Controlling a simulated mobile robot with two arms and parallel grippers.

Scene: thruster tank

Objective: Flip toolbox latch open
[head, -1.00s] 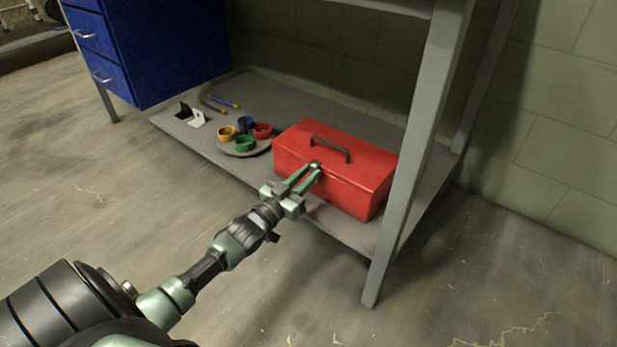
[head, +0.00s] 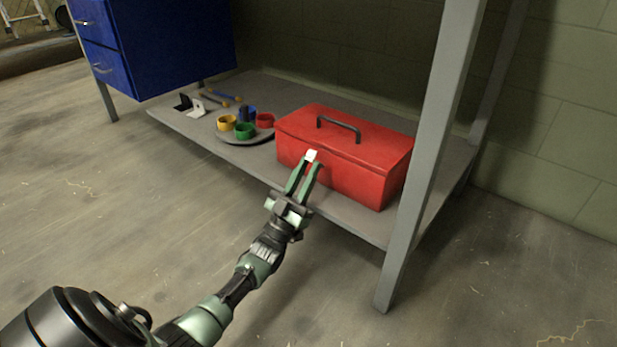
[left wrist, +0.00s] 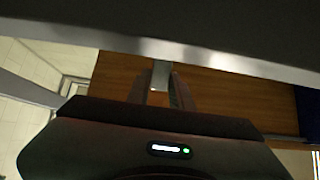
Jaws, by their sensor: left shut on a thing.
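The red toolbox (head: 345,158) sits lid down on the low grey shelf, its dark handle (head: 338,129) on top. My left gripper (head: 306,167) is at the toolbox's front face, left of its middle. Its green fingers are shut on the small pale latch (head: 311,155), which stands out at the fingertips near the lid seam. In the left wrist view the latch (left wrist: 160,75) shows as a silvery plate between the fingers. The fingers hide part of the latch and the box front behind them. My right gripper is not in view.
A grey post (head: 430,160) stands right of the toolbox. A blue drawer cabinet (head: 155,50) is at the upper left. The floor in front is clear.

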